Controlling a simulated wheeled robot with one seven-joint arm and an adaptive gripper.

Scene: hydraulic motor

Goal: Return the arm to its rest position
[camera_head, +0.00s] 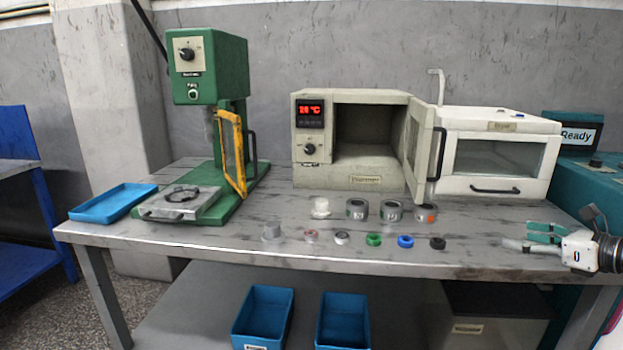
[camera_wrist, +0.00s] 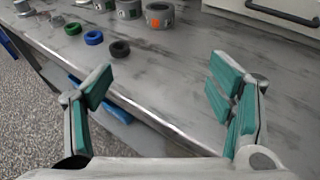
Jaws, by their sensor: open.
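My gripper (camera_head: 545,236) is at the right end of the metal table (camera_head: 470,258) in the head view, its fingers pointing left. In the wrist view my gripper (camera_wrist: 165,95) has its two teal-padded fingers wide apart, with only bare tabletop and the table's front edge between them. It is open and holds nothing. The closest small part is a black ring (camera_head: 437,243), left of the fingers and apart from them; this black ring also shows in the wrist view (camera_wrist: 120,48).
A blue ring (camera_head: 405,241), a green ring (camera_head: 374,239) and several grey cylinders (camera_head: 391,211) stand on the table. Behind are an oven (camera_head: 312,165) with its door open, a white dryer (camera_head: 500,150) and a green press (camera_head: 212,80). A teal machine (camera_head: 590,180) stands close behind my arm.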

